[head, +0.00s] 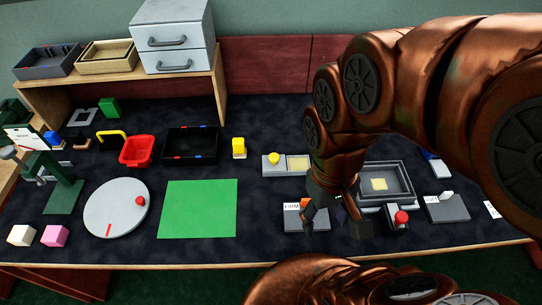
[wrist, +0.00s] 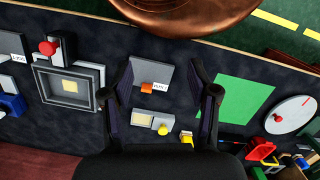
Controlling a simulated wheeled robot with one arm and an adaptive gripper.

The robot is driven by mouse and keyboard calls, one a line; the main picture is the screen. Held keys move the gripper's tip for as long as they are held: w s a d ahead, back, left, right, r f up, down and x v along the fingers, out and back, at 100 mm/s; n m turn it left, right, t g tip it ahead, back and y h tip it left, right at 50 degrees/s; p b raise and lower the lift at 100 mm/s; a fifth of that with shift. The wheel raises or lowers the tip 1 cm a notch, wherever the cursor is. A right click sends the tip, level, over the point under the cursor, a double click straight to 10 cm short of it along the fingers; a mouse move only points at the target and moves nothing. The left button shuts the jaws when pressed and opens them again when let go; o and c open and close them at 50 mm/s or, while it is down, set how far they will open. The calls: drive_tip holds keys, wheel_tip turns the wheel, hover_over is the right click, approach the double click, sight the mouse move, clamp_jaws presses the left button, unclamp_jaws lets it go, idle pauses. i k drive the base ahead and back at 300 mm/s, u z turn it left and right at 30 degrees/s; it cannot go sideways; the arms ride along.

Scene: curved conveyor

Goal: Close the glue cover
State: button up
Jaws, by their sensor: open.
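No part reads clearly as glue, so I cannot tell for sure which piece is the glue cover. A grey block (head: 272,170) with a yellow knob (head: 274,158) and a cream pad (head: 298,163) stands behind my gripper (head: 327,215). It also shows in the wrist view (wrist: 140,118), between my fingers. My gripper is open and empty. It hangs above a grey plate (head: 292,222) with a white label and a small orange piece (wrist: 147,87), both seen between the fingers in the wrist view (wrist: 160,72). My arm hides part of this area in the head view.
Right of my gripper are a grey tray (head: 409,195) with a cream square and a red button (head: 401,217). A green mat (head: 198,210), a round grey turntable (head: 112,220), a red bin (head: 136,151) and a black tray (head: 190,158) lie left. The green mat is bare.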

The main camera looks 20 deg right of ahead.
sight(273, 161)
drive_tip(key=u, duration=0.4)
drive_tip(key=k, duration=0.55)
drive_tip(key=u, duration=1)
drive_tip(key=i, duration=0.2)
drive_tip(key=z, duration=0.05)
